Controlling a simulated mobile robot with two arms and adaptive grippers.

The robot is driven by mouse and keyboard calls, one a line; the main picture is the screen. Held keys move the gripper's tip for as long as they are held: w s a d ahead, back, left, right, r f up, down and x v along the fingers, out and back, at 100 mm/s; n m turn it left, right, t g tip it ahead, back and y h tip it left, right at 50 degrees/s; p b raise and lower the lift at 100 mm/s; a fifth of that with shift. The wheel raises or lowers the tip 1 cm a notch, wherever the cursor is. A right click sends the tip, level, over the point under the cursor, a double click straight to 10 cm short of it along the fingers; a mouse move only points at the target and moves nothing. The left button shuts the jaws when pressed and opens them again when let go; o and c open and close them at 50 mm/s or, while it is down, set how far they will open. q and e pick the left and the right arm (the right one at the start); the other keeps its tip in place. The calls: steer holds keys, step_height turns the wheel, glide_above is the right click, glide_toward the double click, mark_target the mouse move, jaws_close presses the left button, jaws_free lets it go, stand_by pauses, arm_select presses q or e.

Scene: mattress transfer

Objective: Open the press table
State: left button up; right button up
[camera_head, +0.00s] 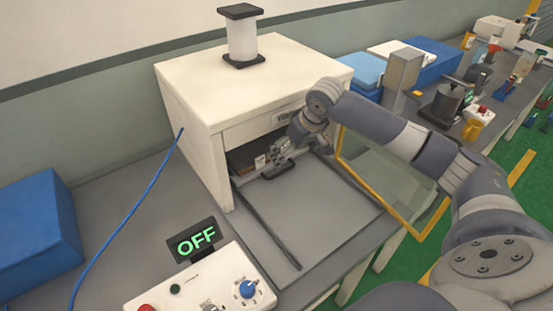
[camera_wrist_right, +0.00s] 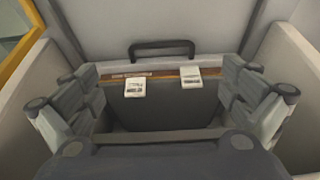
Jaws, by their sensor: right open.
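The press is a white box (camera_head: 240,90) with an open front in the head view. A flat grey press table (camera_head: 310,215) with dark edge rails lies in front of that opening. My right gripper (camera_head: 280,158) is at the opening, above the inner end of the table. In the right wrist view its fingers (camera_wrist_right: 160,78) are spread wide and empty. A black handle (camera_wrist_right: 161,47) on a grey surface lies ahead of them, with no finger closed on it. Two white tags (camera_wrist_right: 135,88) (camera_wrist_right: 191,78) show between the fingers. My left gripper is not in view.
A control box (camera_head: 205,285) with an OFF display (camera_head: 193,240) stands in front of the press. A blue box (camera_head: 38,235) is at left. An orange-framed clear panel (camera_head: 427,220) stands right of the table. Bench clutter lies beyond at right.

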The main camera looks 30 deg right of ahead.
mark_target(283, 171)
steer(key=p+x, duration=0.1)
steer(key=x, duration=0.8)
steer(key=shift+w+f, duration=0.2)
steer(key=shift+f, duration=0.4)
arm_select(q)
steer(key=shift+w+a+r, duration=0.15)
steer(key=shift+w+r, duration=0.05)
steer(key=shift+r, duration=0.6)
arm_select(e)
steer(key=shift+f, duration=0.1)
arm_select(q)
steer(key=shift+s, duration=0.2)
arm_select(e)
steer(key=c, duration=0.4)
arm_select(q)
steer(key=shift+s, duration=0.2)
arm_select(e)
steer(key=shift+a, duration=0.1)
steer(key=c, duration=1.9)
